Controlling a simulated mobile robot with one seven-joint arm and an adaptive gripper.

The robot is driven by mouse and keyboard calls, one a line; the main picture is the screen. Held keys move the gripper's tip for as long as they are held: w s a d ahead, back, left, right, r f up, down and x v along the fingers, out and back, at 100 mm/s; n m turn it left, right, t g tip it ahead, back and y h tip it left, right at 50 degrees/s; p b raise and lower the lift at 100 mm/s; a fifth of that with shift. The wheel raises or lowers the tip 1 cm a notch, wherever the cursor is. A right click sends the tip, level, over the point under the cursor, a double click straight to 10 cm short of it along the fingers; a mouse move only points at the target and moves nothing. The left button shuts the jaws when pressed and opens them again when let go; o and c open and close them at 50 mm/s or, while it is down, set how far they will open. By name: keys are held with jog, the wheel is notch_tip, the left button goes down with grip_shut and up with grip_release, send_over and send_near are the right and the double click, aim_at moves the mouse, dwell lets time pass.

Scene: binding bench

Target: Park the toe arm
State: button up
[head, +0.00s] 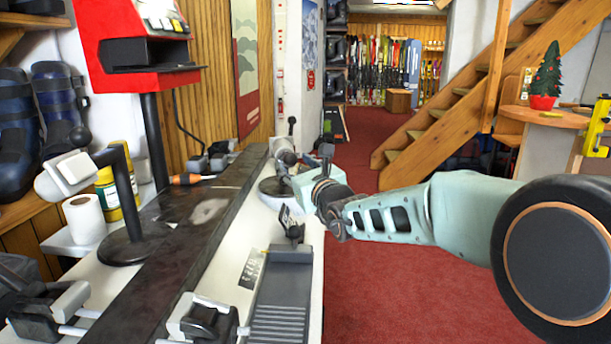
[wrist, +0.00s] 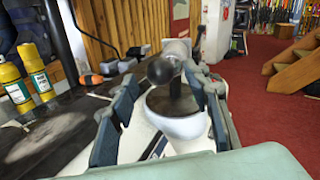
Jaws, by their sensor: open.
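My gripper (wrist: 160,108) is open with nothing clamped; whether a finger touches the knob cannot be told. In the head view my gripper (head: 312,178) partly hides the base.
A dark ski (head: 165,255) runs along the bench. Yellow cans (head: 108,195), a white roll (head: 84,218) and a red machine (head: 128,45) are left. Red carpet (head: 400,285) lies open at right.

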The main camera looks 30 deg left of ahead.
jog(key=v, duration=0.8)
jog(key=shift+s+d, duration=0.15)
jog(key=shift+d, duration=0.05)
jog(key=shift+r, duration=0.1)
jog(key=shift+c, duration=1.4)
jog(key=w+n+p, duration=0.1)
jog(key=w+r+n+p, duration=0.1)
jog(key=w+p, duration=0.1)
jog(key=w+d+n+p, duration=0.1)
jog(key=p, duration=0.1)
jog(key=shift+w+r+y, duration=0.25)
jog(key=shift+r+y, duration=0.05)
jog(key=shift+r, duration=0.05)
jog(key=c, duration=0.8)
jog(key=w+n+p, duration=0.1)
jog(key=n+p, duration=0.1)
jog(key=w+d+n+g+y+p, duration=0.1)
jog(key=w+n+p, duration=0.1)
jog(key=shift+d+n+p, duration=0.15)
jog(key=shift+n+p, duration=0.15)
jog(key=shift+n, duration=0.1)
grip_shut()
jog(key=d+f+n+g+y+p, duration=0.3)
jog(key=d+f+n+g+p, duration=0.2)
jog(key=n+p, duration=0.5)
jog(key=s+x, duration=0.2)
jog(key=x, duration=1)
jog(key=shift+a+n, duration=0.4)
jog(key=shift+a, duration=0.05)
